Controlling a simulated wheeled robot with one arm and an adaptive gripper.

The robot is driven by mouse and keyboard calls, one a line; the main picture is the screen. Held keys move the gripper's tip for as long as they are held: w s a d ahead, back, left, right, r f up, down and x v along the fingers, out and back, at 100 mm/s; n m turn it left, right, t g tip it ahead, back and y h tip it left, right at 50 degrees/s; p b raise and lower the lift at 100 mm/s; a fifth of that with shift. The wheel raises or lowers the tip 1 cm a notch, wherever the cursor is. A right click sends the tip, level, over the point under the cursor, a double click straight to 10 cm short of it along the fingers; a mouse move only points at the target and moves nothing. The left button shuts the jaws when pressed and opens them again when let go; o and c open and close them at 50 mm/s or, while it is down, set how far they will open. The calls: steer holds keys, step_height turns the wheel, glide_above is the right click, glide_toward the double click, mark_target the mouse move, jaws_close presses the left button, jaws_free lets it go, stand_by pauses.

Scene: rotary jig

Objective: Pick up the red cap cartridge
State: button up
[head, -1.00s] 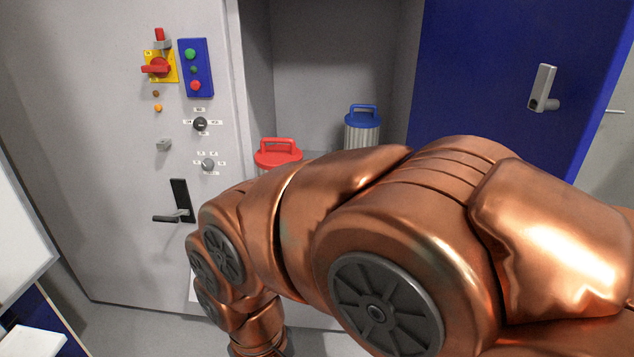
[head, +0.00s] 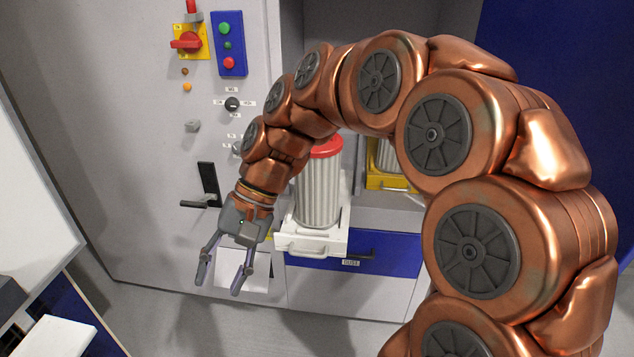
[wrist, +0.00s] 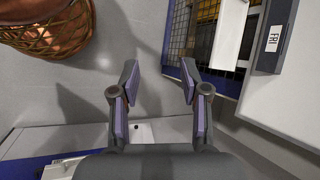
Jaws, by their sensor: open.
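The red cap cartridge (head: 319,190) stands upright on a white tray with a handle (head: 311,243) in the cabinet opening. Its body is ribbed and pale, and my arm partly hides its red cap (head: 327,147). My gripper (head: 217,286) is open and empty, pointing down, to the left of the cartridge and lower in the head view. In the wrist view my gripper (wrist: 160,84) shows its two fingers spread with nothing between them. The cartridge is not visible in the wrist view.
A second ribbed cartridge (head: 388,154) stands on a yellow tray (head: 391,182) behind my arm. A blue drawer front (head: 375,255) is below the white tray. A door handle (head: 207,187) and control box (head: 230,44) are at left. A basket (wrist: 45,28) shows in the wrist view.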

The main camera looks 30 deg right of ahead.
steer(key=w+d+r+m+t+y, duration=0.2)
steer(key=w+d+r+m+y, duration=0.3)
steer(key=w, duration=0.6)
steer(key=w+d+r+m+t+y, duration=0.2)
steer(key=w+d+r+t, duration=0.1)
steer(key=w+d, duration=0.55)
steer(key=w+d+f+m+t, duration=0.1)
steer(key=w+d+m+t, duration=0.1)
steer(key=d, duration=0.5)
steer(key=w+d+f+m+t, duration=0.1)
steer(key=w+d+m+t, duration=0.1)
steer(key=d, duration=0.6)
steer(key=w+d+f+m+t+b, duration=0.1)
steer(key=w+d+m+t, duration=0.1)
steer(key=d, duration=0.5)
steer(key=shift+w+d+t+y, duration=0.15)
steer(key=shift+w+d+t, duration=0.05)
steer(key=shift+w, duration=0.25)
steer(key=shift+w+d+t+y, duration=0.15)
steer(key=shift+w+d+t, duration=0.05)
steer(key=shift+w, duration=0.2)
steer(key=s+d+f+m+t+h, duration=0.1)
steer(key=d+f+m+t, duration=0.1)
steer(key=d, duration=0.5)
steer(key=shift+p+x, duration=0.55)
steer(key=shift+x, duration=3.15)
steer(key=shift+s, duration=0.1)
jaws_close()
steer(key=shift+r, duration=0.1)
